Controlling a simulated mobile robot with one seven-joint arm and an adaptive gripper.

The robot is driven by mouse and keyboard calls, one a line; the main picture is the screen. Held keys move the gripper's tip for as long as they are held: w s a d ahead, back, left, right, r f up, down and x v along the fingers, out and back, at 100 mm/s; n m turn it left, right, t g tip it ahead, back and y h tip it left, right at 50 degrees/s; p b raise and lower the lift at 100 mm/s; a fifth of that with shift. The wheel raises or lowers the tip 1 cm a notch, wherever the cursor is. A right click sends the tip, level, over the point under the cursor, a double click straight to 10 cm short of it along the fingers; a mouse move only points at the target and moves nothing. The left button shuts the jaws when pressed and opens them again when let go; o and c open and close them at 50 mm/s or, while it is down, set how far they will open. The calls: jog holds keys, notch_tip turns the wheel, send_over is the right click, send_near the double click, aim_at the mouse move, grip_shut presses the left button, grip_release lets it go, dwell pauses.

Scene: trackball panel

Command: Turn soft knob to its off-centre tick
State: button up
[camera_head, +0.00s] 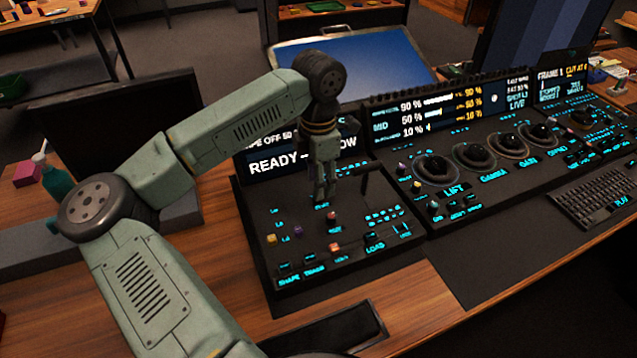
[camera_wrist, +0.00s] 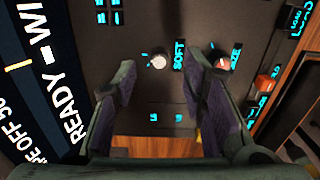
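The soft knob (camera_wrist: 157,61) is a small pale round knob beside the SOFT label in the wrist view. My gripper (camera_wrist: 160,64) is open, with one finger to each side of the knob in that view. The knob looks to lie beyond the fingertips, and I see no contact. Its pointer and the off-centre tick are too small to make out. In the head view my gripper (camera_head: 322,199) points down over the left panel, just above the SOFT label, and hides the knob.
The red-topped SIZE knob (camera_wrist: 222,63) sits close beside my right finger in the wrist view. An orange control (camera_head: 335,248) is nearer the panel's front edge. A lit screen (camera_head: 285,163) rises behind the panel. Trackballs (camera_head: 434,167) stand to the right.

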jog(key=shift+f+p, duration=0.3)
jog(key=shift+f, duration=1.25)
grip_shut()
